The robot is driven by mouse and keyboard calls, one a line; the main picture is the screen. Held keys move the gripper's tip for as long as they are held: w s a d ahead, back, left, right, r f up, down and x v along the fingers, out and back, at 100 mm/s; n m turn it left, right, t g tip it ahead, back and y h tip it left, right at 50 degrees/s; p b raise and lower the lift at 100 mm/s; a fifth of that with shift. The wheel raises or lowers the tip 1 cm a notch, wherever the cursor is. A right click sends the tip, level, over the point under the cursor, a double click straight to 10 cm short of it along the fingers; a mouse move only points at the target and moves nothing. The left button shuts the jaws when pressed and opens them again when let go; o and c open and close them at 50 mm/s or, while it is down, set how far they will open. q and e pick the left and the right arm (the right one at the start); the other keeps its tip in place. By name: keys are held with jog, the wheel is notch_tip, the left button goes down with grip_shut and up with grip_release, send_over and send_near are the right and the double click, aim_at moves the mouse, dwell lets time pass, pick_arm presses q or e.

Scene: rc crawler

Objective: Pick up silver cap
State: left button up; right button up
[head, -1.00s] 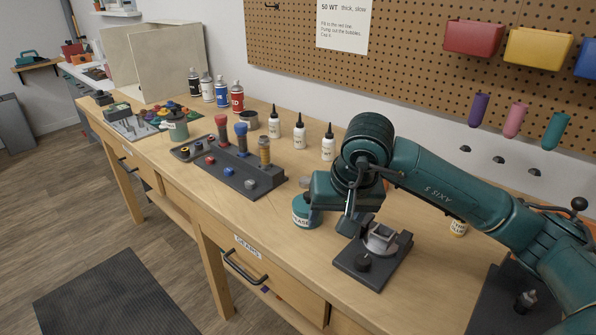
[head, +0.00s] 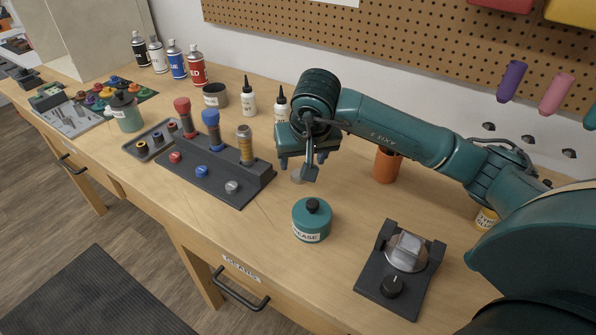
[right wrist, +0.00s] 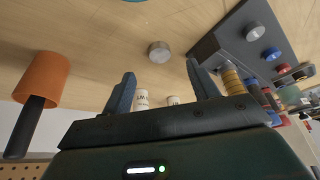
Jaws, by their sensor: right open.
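A silver cap (right wrist: 159,51) lies on the wooden tabletop, ahead of my right gripper in the right wrist view. In the head view this cap (head: 298,176) shows just under the gripper, partly hidden by it. A second silver, knob-like cap (head: 231,187) sits at the right end of the dark rack; it also shows in the right wrist view (right wrist: 254,31). My right gripper (head: 303,163) points down above the table, open, with nothing between its fingers (right wrist: 163,86). My left gripper is not in view.
The dark rack (head: 213,185) with red, blue and tan-topped pieces stands left of the gripper. A teal grease tub (head: 312,222) is in front. An orange cup (head: 386,166) stands at right, white bottles (head: 249,98) behind, and a dark fixture (head: 372,272) at front right.

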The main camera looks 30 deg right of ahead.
jog(key=x, duration=0.2)
jog(key=p+x, duration=0.1)
jog(key=x, duration=0.4)
jog(key=shift+w+d+f, duration=0.15)
jog(key=shift+w+d, duration=0.05)
jog(key=shift+w, duration=0.2)
